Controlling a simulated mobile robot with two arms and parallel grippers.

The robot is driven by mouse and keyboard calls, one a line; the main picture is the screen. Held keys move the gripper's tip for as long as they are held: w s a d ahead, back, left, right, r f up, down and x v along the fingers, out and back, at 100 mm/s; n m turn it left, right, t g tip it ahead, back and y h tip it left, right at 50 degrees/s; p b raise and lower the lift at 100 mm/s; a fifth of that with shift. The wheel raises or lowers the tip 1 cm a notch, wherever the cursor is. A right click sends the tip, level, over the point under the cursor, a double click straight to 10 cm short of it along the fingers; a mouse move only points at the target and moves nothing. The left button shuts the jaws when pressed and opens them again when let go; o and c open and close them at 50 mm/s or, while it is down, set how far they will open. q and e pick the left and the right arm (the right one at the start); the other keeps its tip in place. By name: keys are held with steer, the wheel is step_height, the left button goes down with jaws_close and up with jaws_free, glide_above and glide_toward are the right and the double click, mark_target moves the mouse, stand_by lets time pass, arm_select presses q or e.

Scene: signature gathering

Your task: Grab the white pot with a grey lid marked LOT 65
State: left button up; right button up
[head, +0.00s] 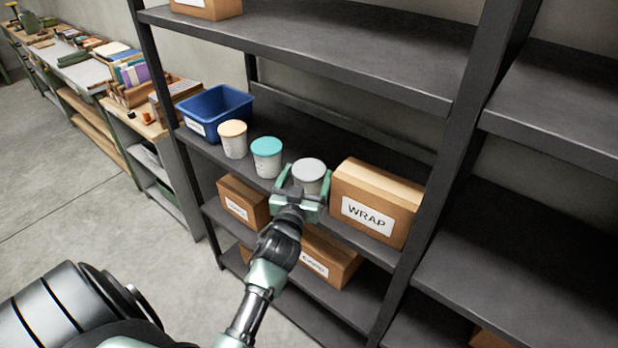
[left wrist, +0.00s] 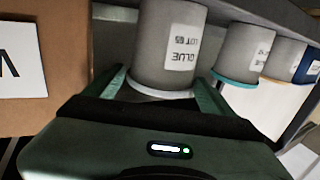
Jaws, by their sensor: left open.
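The white pot with a grey lid (head: 309,169) stands upright on the middle shelf, left of the WRAP box. In the left wrist view the pot (left wrist: 158,45) appears upside down, its label reading GLUE LOT 65. My left gripper (head: 305,184) is open, with one finger on each side of the pot near its lid. I cannot tell whether the fingers touch it. The gripper hides part of the pot's front in the head view. My right gripper is not in view.
A teal-lidded pot (head: 267,157) and a tan-lidded pot (head: 233,139) stand to the left, before a blue bin (head: 216,110). The WRAP box (head: 377,201) is close on the right. An upper shelf (head: 330,48) overhangs. Boxes sit on the shelf below.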

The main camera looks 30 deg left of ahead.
mark_target(312, 160)
arm_select(q)
steer(key=p+x, duration=0.2)
steer(key=x, duration=0.3)
steer(key=shift+w+a, duration=0.1)
steer(key=shift+w, duration=0.05)
steer(key=shift+w+a+f, duration=0.1)
steer(key=shift+w, duration=0.1)
steer(key=shift+s, duration=0.1)
steer(key=shift+c, duration=1)
steer(key=c, duration=1.4)
steer(key=shift+o, duration=0.2)
steer(key=shift+r, duration=0.2)
